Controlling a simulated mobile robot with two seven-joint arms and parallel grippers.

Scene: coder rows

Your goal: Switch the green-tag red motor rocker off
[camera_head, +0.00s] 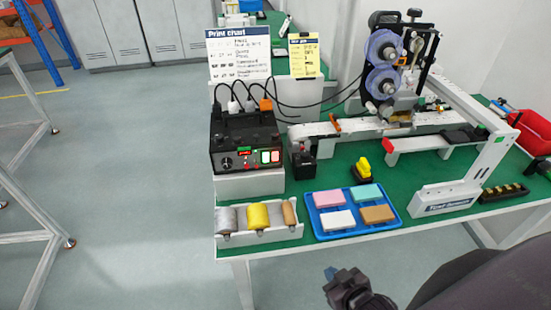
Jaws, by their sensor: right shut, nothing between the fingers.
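A black control box (245,140) stands on a white block at the left of the green bench. Its front has a knob at the left, a small red and green display in the middle and a pair of small rockers (270,157) at the right, with green and red on them. Which rocker carries the green tag, and how each is set, is too small to tell. My right gripper (332,274) is shut and empty, low in front of the bench's front edge, well apart from the box. My left gripper is out of view.
A white tray of rollers (257,237) lies in front of the box. A blue tray (321,231) with several coloured blocks is to its right. A yellow-topped black object (361,170) stands behind. A conveyor with reels (383,65) fills the back right.

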